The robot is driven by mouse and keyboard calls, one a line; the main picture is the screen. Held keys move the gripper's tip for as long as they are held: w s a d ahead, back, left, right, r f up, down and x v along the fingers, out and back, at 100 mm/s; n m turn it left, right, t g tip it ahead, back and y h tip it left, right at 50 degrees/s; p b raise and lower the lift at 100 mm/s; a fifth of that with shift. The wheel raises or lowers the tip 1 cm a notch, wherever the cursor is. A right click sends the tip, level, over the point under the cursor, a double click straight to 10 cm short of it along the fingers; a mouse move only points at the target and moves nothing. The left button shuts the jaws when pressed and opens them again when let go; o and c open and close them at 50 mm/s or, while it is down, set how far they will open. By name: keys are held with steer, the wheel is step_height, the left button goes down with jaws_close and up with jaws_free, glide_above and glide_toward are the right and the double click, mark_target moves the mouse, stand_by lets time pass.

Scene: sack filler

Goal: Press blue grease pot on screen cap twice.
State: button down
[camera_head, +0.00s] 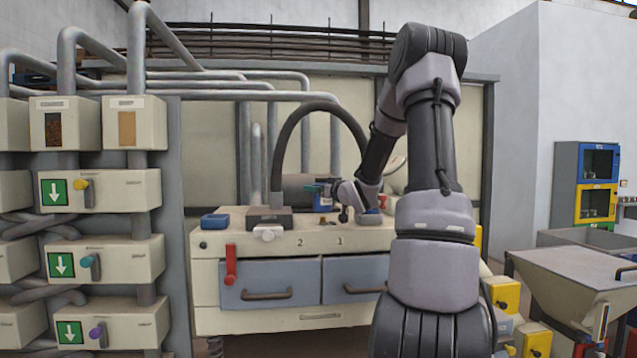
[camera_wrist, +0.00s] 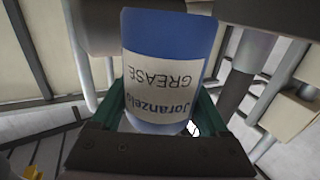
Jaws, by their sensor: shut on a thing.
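The blue grease pot (camera_wrist: 168,45) fills the middle of the wrist view, with a white label that reads upside down. My gripper (camera_wrist: 155,115) is shut on it, with green fingers at its sides. In the head view the pot (camera_head: 323,198) is a small blue shape at the end of my arm, above the cream bench top. My gripper (camera_head: 331,190) there is small and partly merges with it. I cannot tell for sure which part is the screen cap, nor whether the pot touches anything.
The cream bench (camera_head: 222,240) carries a blue box (camera_head: 214,221), a dark grey block (camera_head: 270,218) and a red item (camera_head: 383,202). A red handle (camera_head: 230,265) hangs at its front. A thick hose (camera_head: 300,115) arches behind. Valve boxes (camera_head: 100,190) stand left, a grey hopper (camera_head: 580,270) right.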

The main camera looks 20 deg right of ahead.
steer(key=shift+f, duration=0.5)
steer(key=shift+f, duration=0.7)
stand_by(0.7)
steer(key=shift+r, duration=0.8)
steer(key=shift+f, duration=0.9)
stand_by(0.6)
steer(key=shift+r, duration=0.9)
steer(key=shift+r, duration=0.1)
steer(key=shift+r, duration=2.4)
